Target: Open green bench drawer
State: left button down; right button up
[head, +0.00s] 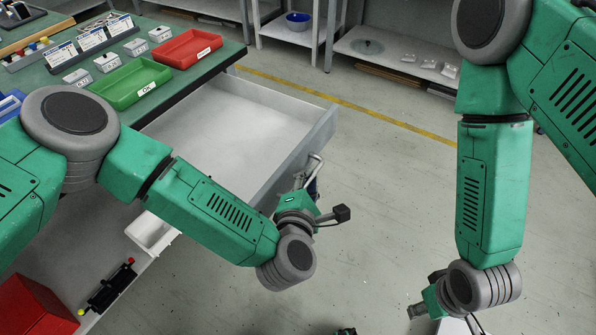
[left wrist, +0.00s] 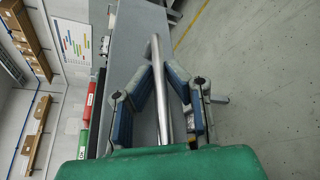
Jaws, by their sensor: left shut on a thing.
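The green bench (head: 45,75) has a grey drawer (head: 235,120) that stands pulled out, its empty pale floor showing. Its metal bar handle (head: 316,160) is on the front face. In the left wrist view the handle (left wrist: 158,95) runs between the two blue-padded fingers of my left gripper (left wrist: 160,80). My left gripper (head: 310,183) is shut on the handle, partly hidden by my wrist in the head view. My right gripper (head: 472,325) is at the bottom edge of the head view, mostly cut off, away from the drawer.
A red tray (head: 188,48) and a green tray (head: 130,84) lie on the bench top with several small boxes. A lower shelf holds a red bin (head: 35,305). Shelving with a blue bowl (head: 298,20) stands at the back. The floor right of the drawer is clear.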

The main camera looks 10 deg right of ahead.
pick_arm(q)
jog(key=shift+s+f, duration=0.1)
jog(key=shift+f, duration=0.1)
jog(key=c, duration=1.6)
grip_release()
jog(key=shift+r, duration=0.1)
jog(key=shift+s+a+r, duration=0.1)
jog(key=shift+s+a, duration=0.05)
jog(key=shift+s, duration=0.25)
jog(key=v, duration=1.1)
jog(key=shift+a, duration=0.1)
